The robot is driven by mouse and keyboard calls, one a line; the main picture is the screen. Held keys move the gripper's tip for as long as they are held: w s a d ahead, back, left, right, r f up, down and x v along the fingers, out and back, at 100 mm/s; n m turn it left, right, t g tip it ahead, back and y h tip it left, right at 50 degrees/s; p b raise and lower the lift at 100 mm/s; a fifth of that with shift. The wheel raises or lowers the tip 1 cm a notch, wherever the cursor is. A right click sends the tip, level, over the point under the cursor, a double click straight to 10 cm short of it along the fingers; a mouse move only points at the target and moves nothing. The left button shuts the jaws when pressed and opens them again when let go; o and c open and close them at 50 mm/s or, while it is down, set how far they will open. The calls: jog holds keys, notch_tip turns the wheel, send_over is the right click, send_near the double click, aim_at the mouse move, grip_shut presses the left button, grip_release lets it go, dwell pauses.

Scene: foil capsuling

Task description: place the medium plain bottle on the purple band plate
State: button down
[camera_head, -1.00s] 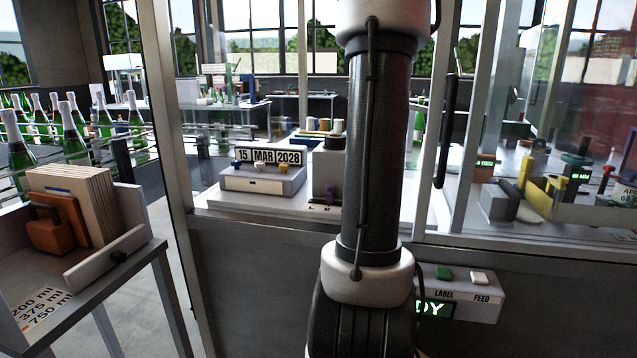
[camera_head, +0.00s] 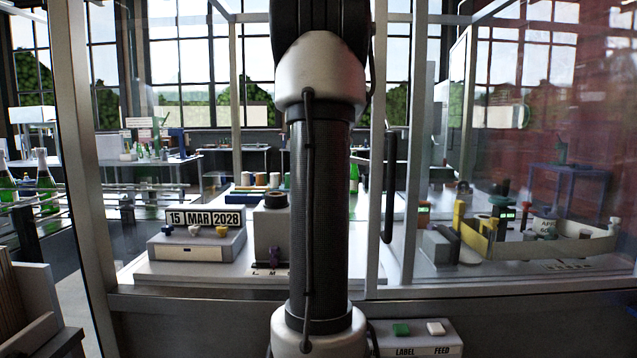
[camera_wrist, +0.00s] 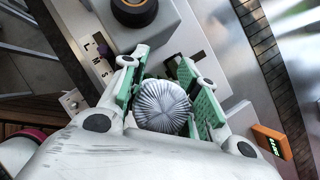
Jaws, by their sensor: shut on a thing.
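In the wrist view my gripper (camera_wrist: 164,72) is shut, its green pads on both sides of a round thing with a silver pleated top (camera_wrist: 160,106). I see this thing only from above, so its body and size are hidden, and I cannot tell for certain that it is the medium plain bottle. In the head view my arm stands in front of the bench and my gripper is out of frame. No plate with a purple band can be made out in either current view.
A date box (camera_head: 197,240) reading 15 MAR 2028 stands on the bench behind a framed opening. A grey machine (camera_head: 270,230) with a purple knob is beside it. Clear panels and a black handle (camera_head: 389,187) stand right. A button box (camera_head: 416,338) is at front.

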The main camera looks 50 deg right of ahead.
jog(key=shift+f, duration=0.7)
jog(key=c, duration=1.1)
grip_release()
jog(key=shift+f, duration=0.1)
jog(key=shift+o, duration=0.2)
jog(key=shift+s+r, duration=0.2)
jog(key=shift+r, duration=0.2)
jog(key=v, duration=1.1)
jog(key=shift+a+r, duration=0.15)
